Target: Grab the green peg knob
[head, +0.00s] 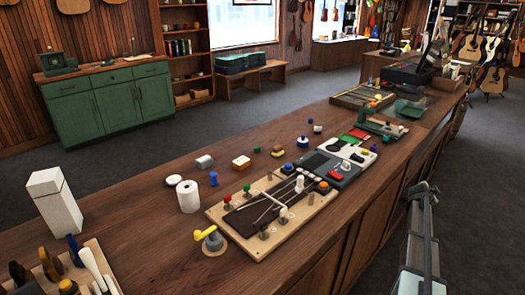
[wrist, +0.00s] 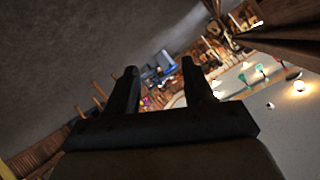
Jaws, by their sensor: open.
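The green peg knob (head: 246,187) stands on a peg near the left edge of a light wooden board (head: 215,213) on the long counter in the head view. A red knob (head: 227,197) is close to its left, and a blue knob (head: 288,167) is farther right along the board. My gripper (wrist: 159,69) is open, with two dark fingers apart and nothing between them. It points out into the room in a tilted wrist view. The green peg knob cannot be made out in that view, and my gripper is outside the head view.
The board also carries metal rods, a white knob (head: 283,212) and an orange-red knob (head: 323,187). A yellow-handled piece (head: 206,233), a white roll (head: 187,196) and a tall white box (head: 54,204) stand to its left. A grey device (head: 329,168) adjoins its far end. Bare counter lies in front of the roll.

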